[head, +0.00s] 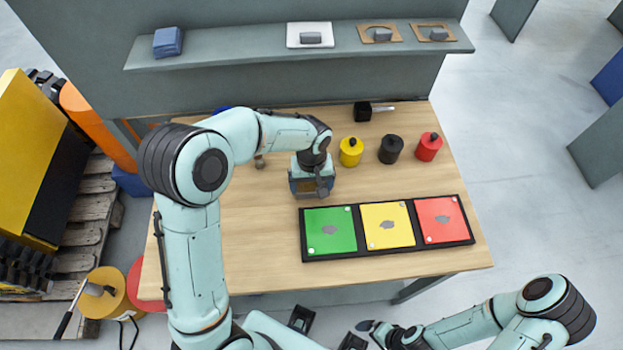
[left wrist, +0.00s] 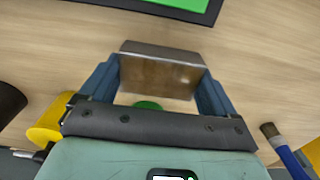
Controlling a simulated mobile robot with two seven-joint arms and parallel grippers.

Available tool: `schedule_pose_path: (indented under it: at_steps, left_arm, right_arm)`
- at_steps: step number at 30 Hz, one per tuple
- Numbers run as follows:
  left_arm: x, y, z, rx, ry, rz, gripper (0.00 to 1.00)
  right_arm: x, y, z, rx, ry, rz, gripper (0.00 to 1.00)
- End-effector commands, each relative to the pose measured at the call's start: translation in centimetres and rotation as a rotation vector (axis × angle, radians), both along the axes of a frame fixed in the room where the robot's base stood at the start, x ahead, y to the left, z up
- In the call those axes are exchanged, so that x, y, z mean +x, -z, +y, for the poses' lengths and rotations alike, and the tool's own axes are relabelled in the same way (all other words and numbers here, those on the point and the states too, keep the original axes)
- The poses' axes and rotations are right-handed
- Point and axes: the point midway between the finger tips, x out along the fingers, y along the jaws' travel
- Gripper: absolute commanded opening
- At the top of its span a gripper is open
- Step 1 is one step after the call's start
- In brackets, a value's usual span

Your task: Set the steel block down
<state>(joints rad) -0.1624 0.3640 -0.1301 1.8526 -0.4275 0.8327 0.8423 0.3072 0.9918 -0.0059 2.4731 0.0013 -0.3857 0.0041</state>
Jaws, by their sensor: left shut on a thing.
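My left gripper (head: 312,182) is over the middle of the wooden table, left of and behind the tray. In the left wrist view its blue fingers (left wrist: 160,85) are shut on the steel block (left wrist: 160,72), a grey-brown metal piece between the fingertips. The block is mostly hidden by the gripper in the head view, and I cannot tell if it touches the table. The black tray (head: 389,254) holds green (head: 322,241), yellow (head: 375,241) and red (head: 431,236) panels, each with a grey mark. My right gripper (head: 376,330) is low in the head view, in front of the table; its jaws are unclear.
Yellow (head: 351,154), black (head: 390,151) and red (head: 428,148) canisters stand behind the tray. A black block with a handle (head: 363,111) lies at the back. A green thing (left wrist: 148,105) and a brush (left wrist: 285,150) show near the left gripper.

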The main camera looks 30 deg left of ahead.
Motion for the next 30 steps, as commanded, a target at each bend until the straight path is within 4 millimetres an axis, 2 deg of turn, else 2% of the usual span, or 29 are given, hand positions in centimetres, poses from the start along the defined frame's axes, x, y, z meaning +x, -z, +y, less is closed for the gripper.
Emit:
schedule_pose_path:
  at_steps: [8,9,10,17,20,23,30]
  left_arm:
    - [0.1,0.1,0.0,-0.001,0.000,-0.004,0.07]
    - [0.0,0.3,0.0,0.000,0.000,0.000,0.93]
    - [0.0,0.3,0.0,0.000,0.000,0.000,1.00]
    - [0.0,0.1,0.0,0.000,0.000,0.000,1.00]
    - [0.1,-0.5,0.0,-0.001,0.000,-0.003,1.00]
    - [0.1,-2.0,0.0,0.000,-0.001,-0.005,1.00]
    - [0.2,-7.3,0.0,0.000,-0.001,-0.007,1.00]
  right_arm:
    - [-0.1,0.3,0.0,0.000,0.000,0.001,1.00]
    - [-0.1,0.3,0.0,-0.001,0.000,0.002,1.00]
    - [-0.1,0.2,0.0,0.000,0.001,0.001,1.00]
    - [-0.1,0.1,0.0,0.000,0.000,0.001,1.00]
    - [0.1,-0.1,0.0,0.000,0.000,-0.001,1.00]
    - [0.1,-0.3,0.0,0.000,0.000,-0.001,1.00]
    - [0.5,-0.9,0.0,0.000,0.000,-0.006,1.00]
